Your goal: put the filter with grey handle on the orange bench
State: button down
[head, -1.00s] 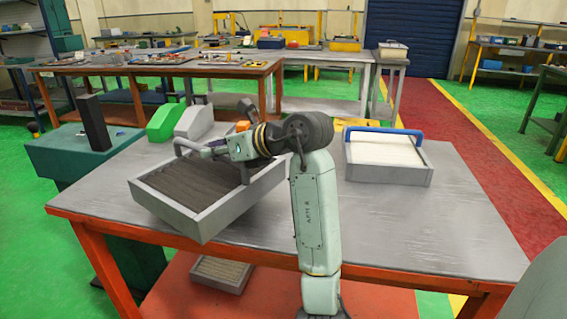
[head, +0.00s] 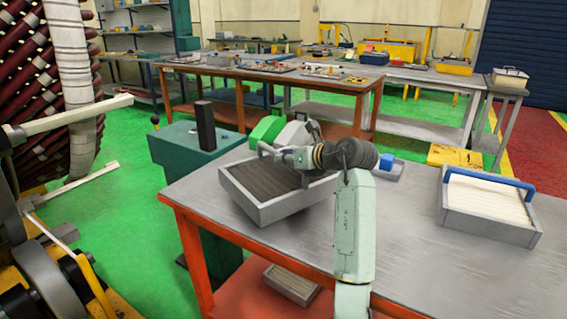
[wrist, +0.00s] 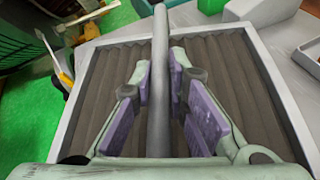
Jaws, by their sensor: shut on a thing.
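The filter with grey handle (head: 262,212) is a grey square frame with dark brown pleats. It is tilted at the left end of the near grey-topped table (head: 400,235), seemingly raised over it. My gripper (wrist: 160,92) is shut on its grey handle (wrist: 161,40), with purple pads on either side of the bar. In the head view my gripper (head: 285,156) is partly hidden by my own wrist. An orange-framed bench (head: 270,72) with parts on its top stands farther back. The near table also has orange legs.
A white filter with blue handle (head: 487,205) sits at the table's right. A teal cabinet (head: 190,150) stands left of the table. A large wound stator (head: 45,100) is far left. Green floor is open between them.

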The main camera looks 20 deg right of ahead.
aim_at(284, 175)
jog(key=shift+w+r, duration=0.15)
jog(key=shift+w, duration=0.1)
jog(key=f+p, duration=0.1)
jog(key=w+f+p, duration=0.1)
jog(key=shift+a+f, duration=0.2)
jog(key=shift+f, duration=0.1)
jog(key=shift+d+f, duration=0.1)
jog(key=shift+f, duration=0.45)
jog(key=shift+f, duration=0.2)
jog(key=c, duration=1.6)
grip_release()
